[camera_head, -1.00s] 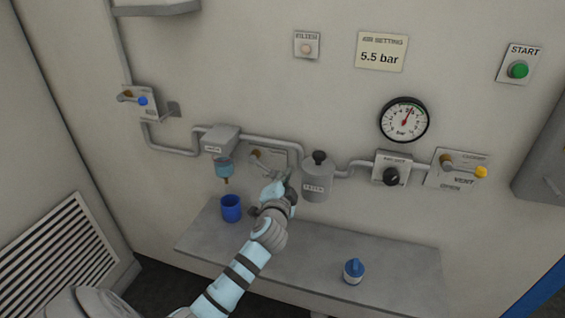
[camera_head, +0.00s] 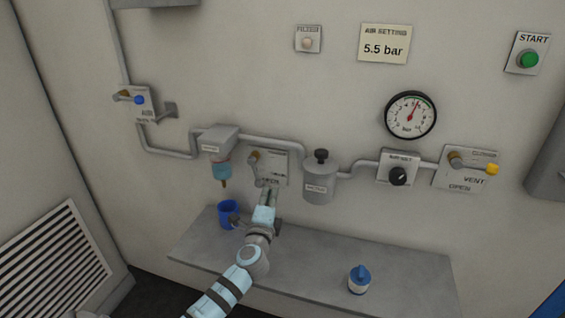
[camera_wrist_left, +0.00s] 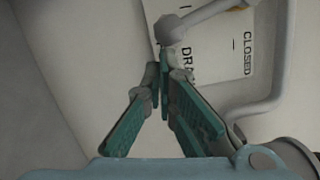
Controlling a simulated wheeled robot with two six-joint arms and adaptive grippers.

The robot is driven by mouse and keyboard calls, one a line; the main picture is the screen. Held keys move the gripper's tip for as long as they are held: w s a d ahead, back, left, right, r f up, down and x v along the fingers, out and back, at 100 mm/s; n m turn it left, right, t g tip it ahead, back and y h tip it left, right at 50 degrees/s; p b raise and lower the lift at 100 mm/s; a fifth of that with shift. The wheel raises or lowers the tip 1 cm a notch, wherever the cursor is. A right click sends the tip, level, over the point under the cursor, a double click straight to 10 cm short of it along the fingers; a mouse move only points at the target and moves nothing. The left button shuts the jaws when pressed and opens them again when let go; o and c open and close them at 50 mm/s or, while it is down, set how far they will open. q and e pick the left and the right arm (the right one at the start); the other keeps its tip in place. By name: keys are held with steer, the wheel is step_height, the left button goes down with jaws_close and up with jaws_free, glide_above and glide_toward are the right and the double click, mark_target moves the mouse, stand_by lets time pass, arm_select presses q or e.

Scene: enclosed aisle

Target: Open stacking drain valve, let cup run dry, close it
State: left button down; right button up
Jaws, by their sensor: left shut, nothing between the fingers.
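The drain valve's plate (camera_head: 277,168) is on the wall, left of the grey canister. In the head view its lever (camera_head: 259,172) slants down from a brass pivot. My left gripper (camera_head: 268,192) is just below the plate. In the left wrist view, the gripper's teal fingers (camera_wrist_left: 163,70) meet at the tips and hold nothing, close under the grey lever's round end (camera_wrist_left: 169,30). I cannot tell whether they touch it. The plate (camera_wrist_left: 217,60) reads CLOSED and part of DRAIN. A blue cup (camera_head: 228,213) stands on the shelf, below the filter bowl (camera_head: 222,172). My right gripper is out of view.
The grey shelf (camera_head: 320,262) holds a blue-topped bottle (camera_head: 359,280) at right. Along the wall are the canister (camera_head: 320,178), a regulator knob (camera_head: 398,176), the vent valve (camera_head: 491,169), a gauge (camera_head: 410,115) and a pipe (camera_head: 262,141). The shelf's middle is clear.

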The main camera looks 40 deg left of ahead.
arm_select(q)
steer(key=s+d, duration=0.7)
steer(key=d, duration=0.1)
steer(key=shift+s+d+f, duration=0.25)
steer(key=shift+d+f, duration=0.15)
